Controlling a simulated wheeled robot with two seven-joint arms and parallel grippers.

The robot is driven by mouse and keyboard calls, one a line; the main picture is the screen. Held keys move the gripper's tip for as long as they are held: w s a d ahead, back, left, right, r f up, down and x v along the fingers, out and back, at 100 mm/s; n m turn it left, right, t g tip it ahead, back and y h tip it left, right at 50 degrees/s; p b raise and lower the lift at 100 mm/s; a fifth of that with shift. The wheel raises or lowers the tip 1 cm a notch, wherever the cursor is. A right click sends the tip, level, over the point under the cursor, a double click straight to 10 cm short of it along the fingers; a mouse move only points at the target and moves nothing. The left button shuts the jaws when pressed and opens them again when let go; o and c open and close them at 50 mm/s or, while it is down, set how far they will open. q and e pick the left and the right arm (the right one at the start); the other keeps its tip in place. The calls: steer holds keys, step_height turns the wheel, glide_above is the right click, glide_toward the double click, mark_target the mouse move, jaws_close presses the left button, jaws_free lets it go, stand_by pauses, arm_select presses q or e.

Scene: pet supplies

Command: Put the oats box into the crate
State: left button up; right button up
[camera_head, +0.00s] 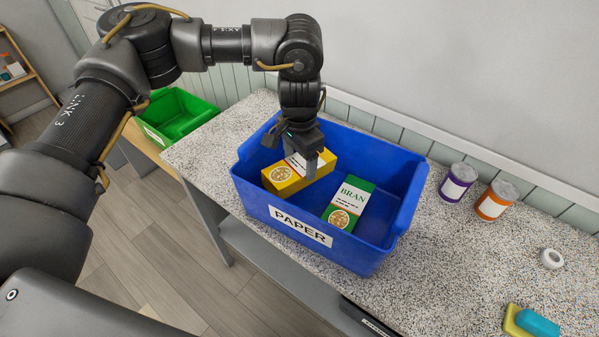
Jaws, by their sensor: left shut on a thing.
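A yellow box (283,180) with a white panel and a round emblem is in the blue crate labelled PAPER (300,232), in its left part. It is probably the oats box, but its name is hidden by the gripper. My left gripper (304,160) reaches down into the crate and is shut on this box. The box is tilted, and I cannot tell whether it touches the crate floor. A green and white BRAN box (349,204) lies in the crate to the right of it. My right gripper is not in view.
The crate stands on a speckled counter (450,260). Purple (457,182) and orange (496,200) cans stand to its right, near the wall. A white ring (552,259) and a yellow and blue sponge-like item (533,322) lie farther right. A green bin (178,115) is at left.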

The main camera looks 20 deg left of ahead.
mark_target(300, 164)
arm_select(q)
step_height(300, 164, down, 2)
steer(key=shift+f, duration=2)
steer(key=shift+s, duration=0.1)
steer(key=o, duration=1.3)
steer(key=shift+o, duration=0.2)
step_height(300, 164, up, 12)
steer(key=shift+r+b, duration=0.1)
steer(key=shift+b, duration=0.8)
